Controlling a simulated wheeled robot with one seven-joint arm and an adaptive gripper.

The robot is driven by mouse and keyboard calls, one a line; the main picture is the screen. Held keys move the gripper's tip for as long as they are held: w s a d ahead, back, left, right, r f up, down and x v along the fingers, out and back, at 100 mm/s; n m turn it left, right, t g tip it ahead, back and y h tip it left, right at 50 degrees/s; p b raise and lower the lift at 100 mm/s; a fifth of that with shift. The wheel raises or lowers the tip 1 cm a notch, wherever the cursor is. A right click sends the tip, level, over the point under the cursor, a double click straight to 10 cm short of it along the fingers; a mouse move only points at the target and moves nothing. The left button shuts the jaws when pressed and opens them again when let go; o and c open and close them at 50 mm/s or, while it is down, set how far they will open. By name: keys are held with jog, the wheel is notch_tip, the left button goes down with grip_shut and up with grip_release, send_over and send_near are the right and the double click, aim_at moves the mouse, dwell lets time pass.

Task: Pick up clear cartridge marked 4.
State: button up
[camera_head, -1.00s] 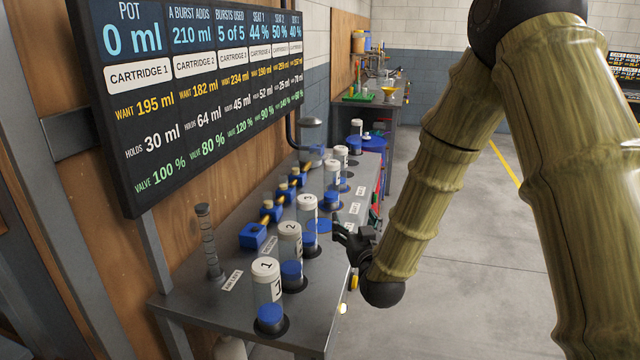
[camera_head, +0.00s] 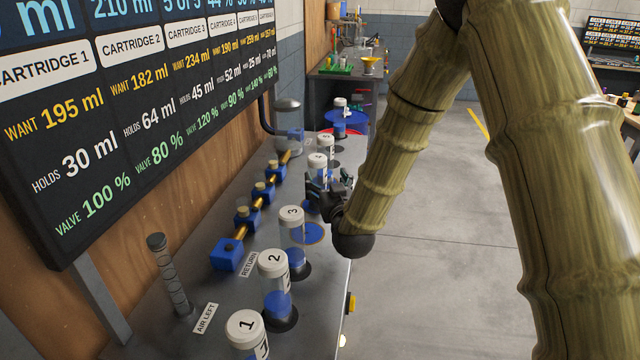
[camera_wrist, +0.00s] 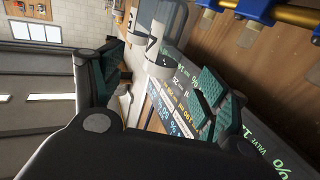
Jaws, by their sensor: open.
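The clear cartridge marked 4 (camera_head: 318,163) appears as the fourth in the bench row, a clear cylinder with a white cap; its number is too small to read in the head view. My gripper (camera_head: 317,188) is open at its near side and hides its lower part. In the wrist view a white-capped clear cartridge (camera_wrist: 155,52) with a dark, partly visible mark lies beyond and between the spread, green-padded fingers of my gripper (camera_wrist: 158,82). I see no contact.
Cartridges marked 1 (camera_head: 246,333), 2 (camera_head: 275,264) and 3 (camera_head: 291,222) stand nearer in the row; another capped cartridge (camera_head: 326,143) stands just behind. A brass pipe with blue valves (camera_head: 247,218) runs left of the row. The floor right of the bench is open.

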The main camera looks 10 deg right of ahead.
aim_at(320, 176)
jog(key=w, duration=0.1)
jog(key=w+f, duration=0.1)
jog(key=w+a, duration=0.1)
jog(key=w, duration=0.1)
jog(key=shift+w+f, duration=0.1)
jog(key=shift+f, duration=0.25)
jog(key=shift+w+d+r+p, duration=0.2)
jog(key=shift+w+r+p, duration=0.1)
jog(key=shift+p, duration=0.15)
jog(key=w, duration=0.2)
jog(key=w+f+p, duration=0.1)
jog(key=w, duration=0.1)
jog(key=shift+s+r, duration=0.15)
jog(key=shift+r, duration=0.05)
jog(key=shift+a, duration=0.1)
jog(key=shift+f, duration=0.1)
jog(key=shift+c, duration=1.1)
grip_shut()
